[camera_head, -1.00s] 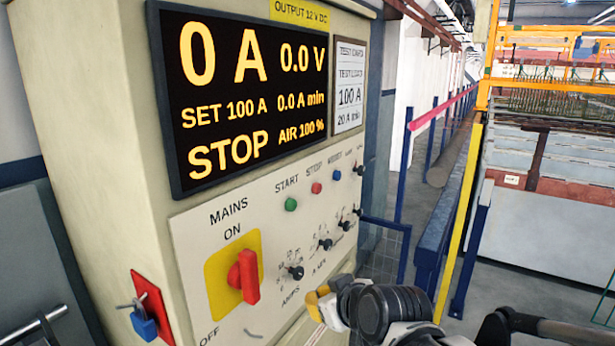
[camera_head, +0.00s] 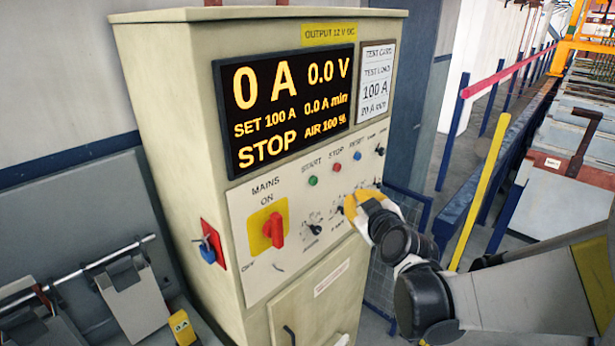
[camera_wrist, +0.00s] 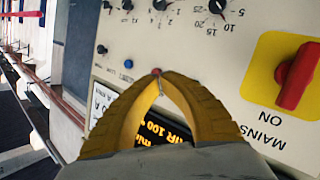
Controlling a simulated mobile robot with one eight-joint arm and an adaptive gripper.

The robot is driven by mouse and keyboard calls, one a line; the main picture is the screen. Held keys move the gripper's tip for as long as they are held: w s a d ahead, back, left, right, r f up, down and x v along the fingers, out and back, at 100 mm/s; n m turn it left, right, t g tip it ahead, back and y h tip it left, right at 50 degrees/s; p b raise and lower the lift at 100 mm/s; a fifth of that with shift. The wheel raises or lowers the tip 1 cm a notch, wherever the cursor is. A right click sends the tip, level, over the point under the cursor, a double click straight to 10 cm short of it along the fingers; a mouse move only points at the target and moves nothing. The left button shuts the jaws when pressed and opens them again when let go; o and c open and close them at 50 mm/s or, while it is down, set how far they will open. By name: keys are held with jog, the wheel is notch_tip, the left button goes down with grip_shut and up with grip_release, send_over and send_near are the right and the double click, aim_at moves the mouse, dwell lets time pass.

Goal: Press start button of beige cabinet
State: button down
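The beige cabinet (camera_head: 180,130) stands upright in the middle of the head view. Its green start button (camera_head: 312,181) sits under the label START, left of the red stop button (camera_head: 337,167) and the blue reset button (camera_head: 357,156). The display (camera_head: 285,108) reads STOP and 0 A. My gripper (camera_head: 350,205), with yellow fingers, is in front of the panel's lower right, below and right of the start button. In the wrist view the shut fingertips (camera_wrist: 158,75) overlap the red button (camera_wrist: 156,71); the blue button (camera_wrist: 128,63) is beside them. The green button is hidden there. Contact cannot be told.
The red mains switch (camera_head: 273,230) on its yellow plate and several black knobs (camera_head: 314,230) are on the same panel. A blue padlock (camera_head: 208,252) hangs at the cabinet's left edge. A yellow post (camera_head: 484,190) and blue rails stand to the right.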

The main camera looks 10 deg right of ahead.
aim_at(319, 179)
jog(key=shift+w+a, duration=0.1)
jog(key=w+a, duration=0.5)
jog(key=w, duration=0.1)
jog(key=shift+w+b, duration=0.3)
jog(key=shift+w, duration=0.1)
jog(key=shift+w, duration=0.1)
dwell(1.3)
jog(key=shift+w+a, duration=0.25)
jog(key=shift+w+a+b, duration=0.3)
jog(key=shift+w, duration=0.1)
dwell(0.9)
jog(key=shift+s+d, duration=0.55)
jog(key=shift+s, duration=0.2)
